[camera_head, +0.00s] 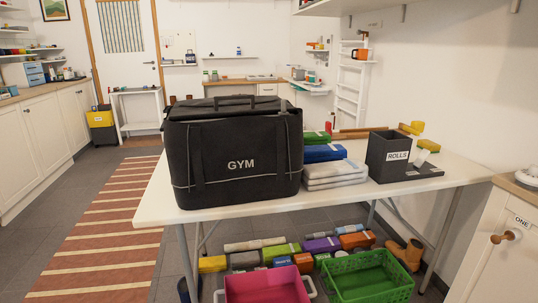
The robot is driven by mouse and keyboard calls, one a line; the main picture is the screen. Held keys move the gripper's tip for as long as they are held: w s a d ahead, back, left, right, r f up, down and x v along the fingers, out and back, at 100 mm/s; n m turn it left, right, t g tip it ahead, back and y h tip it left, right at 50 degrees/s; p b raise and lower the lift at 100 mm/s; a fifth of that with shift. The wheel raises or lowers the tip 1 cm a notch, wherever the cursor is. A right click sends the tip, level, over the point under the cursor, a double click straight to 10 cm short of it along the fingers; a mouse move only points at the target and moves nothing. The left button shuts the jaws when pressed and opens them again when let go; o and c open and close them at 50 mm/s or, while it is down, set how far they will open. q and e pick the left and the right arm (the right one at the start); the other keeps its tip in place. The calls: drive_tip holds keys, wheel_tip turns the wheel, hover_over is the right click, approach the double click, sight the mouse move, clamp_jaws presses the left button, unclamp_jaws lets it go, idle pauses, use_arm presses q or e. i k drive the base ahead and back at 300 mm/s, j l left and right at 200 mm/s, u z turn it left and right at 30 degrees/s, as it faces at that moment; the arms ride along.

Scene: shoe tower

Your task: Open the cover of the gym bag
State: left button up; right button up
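A large black gym bag (236,155) with the word GYM on its front stands upright at the left part of a white table. Its cover (228,105) lies flat across the top and looks shut, with a dark handle (236,100) on it. A thin pale piping line runs along the front. Neither my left gripper nor my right gripper shows in the head view.
Folded blue (323,153) and white cloths (336,173) lie right of the bag. A dark box marked ROLLS (391,153) stands farther right. The white table (420,190) has bare room along its front edge. Pink (267,286) and green crates (367,277) sit below.

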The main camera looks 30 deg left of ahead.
sight(226, 105)
drive_tip(key=u, duration=1.35)
